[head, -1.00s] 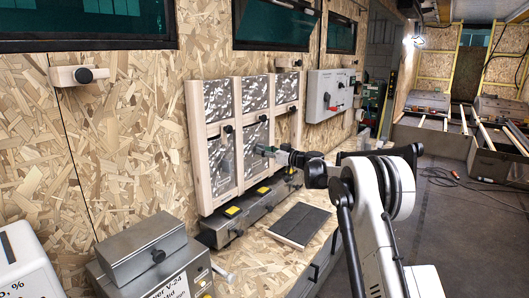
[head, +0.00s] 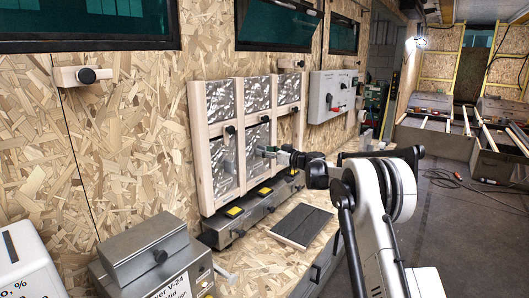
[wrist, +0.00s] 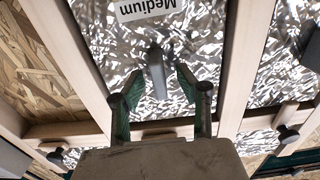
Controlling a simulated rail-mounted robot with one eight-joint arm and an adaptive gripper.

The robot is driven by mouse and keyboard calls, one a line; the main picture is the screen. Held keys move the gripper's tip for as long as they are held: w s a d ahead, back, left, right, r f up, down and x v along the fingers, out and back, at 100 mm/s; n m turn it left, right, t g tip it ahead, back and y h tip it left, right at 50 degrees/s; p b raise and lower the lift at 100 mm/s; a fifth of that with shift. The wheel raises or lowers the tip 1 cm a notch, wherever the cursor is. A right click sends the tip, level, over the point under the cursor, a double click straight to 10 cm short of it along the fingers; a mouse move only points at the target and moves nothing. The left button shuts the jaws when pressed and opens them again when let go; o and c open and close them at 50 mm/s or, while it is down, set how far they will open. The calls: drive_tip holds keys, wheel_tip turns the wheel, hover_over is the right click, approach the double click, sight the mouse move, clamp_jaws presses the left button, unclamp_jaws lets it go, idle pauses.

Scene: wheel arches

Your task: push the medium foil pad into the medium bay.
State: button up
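The medium foil pad (wrist: 200,40) is crinkled silver with a white "Medium" label (wrist: 146,8). In the wrist view it lies between two pale wooden uprights of the frame; how deep it sits in its bay is unclear. In the head view it is the lower middle panel (head: 251,135), partly covered by my gripper (head: 265,151). In the wrist view my gripper (wrist: 158,85) is open, its green-tipped fingers on either side of a grey handle (wrist: 157,72). Gaps show between handle and fingers. Contact with the pad is not clear.
The wooden frame (head: 195,150) holds several other foil panels and has dark knobs. Below it is a grey metal ledge (head: 222,232) with yellow marks. A dark panel (head: 302,225) lies on the bench. A grey control box (head: 330,97) hangs at the right.

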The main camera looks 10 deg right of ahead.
drive_tip(key=shift+d, duration=0.1)
drive_tip(key=b+v, duration=0.1)
drive_tip(key=v, duration=1.9)
drive_tip(key=shift+b, duration=0.3)
drive_tip(key=shift+r, duration=0.1)
